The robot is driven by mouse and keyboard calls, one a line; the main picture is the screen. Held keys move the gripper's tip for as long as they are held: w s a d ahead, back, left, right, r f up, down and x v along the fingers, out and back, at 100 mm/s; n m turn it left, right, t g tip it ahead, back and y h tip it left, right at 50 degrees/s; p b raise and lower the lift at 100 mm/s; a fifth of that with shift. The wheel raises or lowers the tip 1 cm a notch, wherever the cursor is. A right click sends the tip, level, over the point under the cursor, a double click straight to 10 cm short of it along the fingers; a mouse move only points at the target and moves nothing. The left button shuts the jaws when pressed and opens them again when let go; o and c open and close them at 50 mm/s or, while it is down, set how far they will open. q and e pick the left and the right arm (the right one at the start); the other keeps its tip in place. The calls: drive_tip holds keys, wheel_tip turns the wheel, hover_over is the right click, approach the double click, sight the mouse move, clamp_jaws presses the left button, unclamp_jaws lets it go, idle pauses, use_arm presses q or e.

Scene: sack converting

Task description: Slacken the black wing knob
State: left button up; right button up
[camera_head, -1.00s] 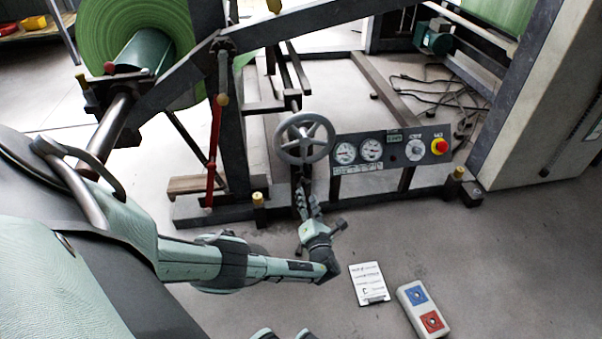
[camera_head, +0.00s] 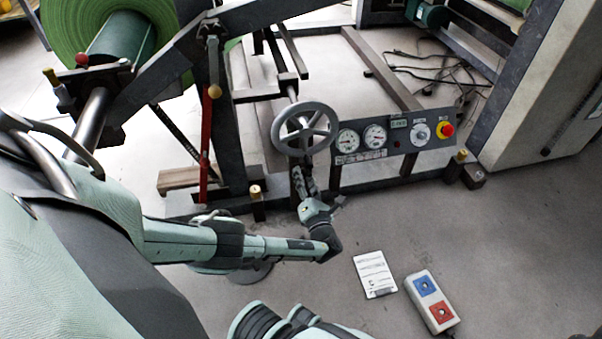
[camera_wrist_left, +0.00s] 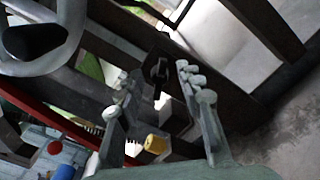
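In the left wrist view the black wing knob (camera_wrist_left: 160,73) sits on a dark block, beyond and between the tips of my left gripper (camera_wrist_left: 157,80). The gripper's two fingers are spread apart. I cannot tell whether either finger touches the knob. In the head view my left gripper (camera_head: 303,184) points up at the machine frame just below the grey handwheel. The knob cannot be made out there. My right gripper is not in view.
The grey handwheel (camera_head: 306,128) is close above the gripper, and a gauge panel (camera_head: 395,138) with a red button stands to the right. A red bar (camera_head: 205,145) is to the left. A white card (camera_head: 374,274) and a two-button box (camera_head: 432,301) lie on the floor.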

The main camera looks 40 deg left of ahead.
use_arm(q)
drive_tip(key=c, duration=0.7)
clamp_jaws()
